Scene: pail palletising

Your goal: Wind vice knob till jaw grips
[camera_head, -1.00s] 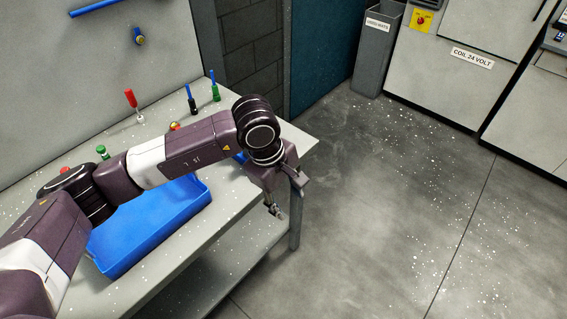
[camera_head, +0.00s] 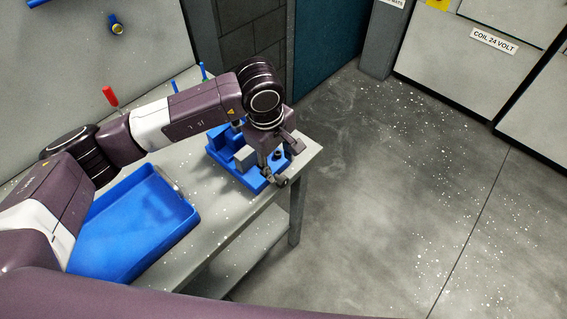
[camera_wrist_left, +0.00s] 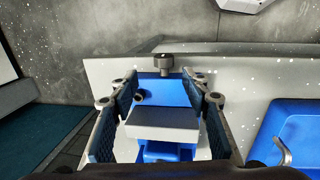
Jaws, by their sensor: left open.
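The blue vice (camera_head: 221,152) stands near the right end of the workbench in the head view, partly hidden by my left arm. In the left wrist view, its blue body (camera_wrist_left: 172,93) and a pale grey block (camera_wrist_left: 163,124) show between the fingers. The dark round knob (camera_wrist_left: 163,62) is at its far side, beyond the fingertips. My left gripper (camera_head: 284,162) is over the vice, and it also shows in the left wrist view (camera_wrist_left: 162,88), open and empty, with a finger on each side. Whether a finger touches the vice cannot be told. My right gripper is not in view.
A blue tray (camera_head: 192,215) lies on the workbench (camera_head: 217,218) left of the vice. Screwdrivers (camera_head: 110,97) stand upright towards the back panel. The floor (camera_head: 390,190) to the right of the bench is clear, with grey cabinets (camera_head: 470,70) beyond.

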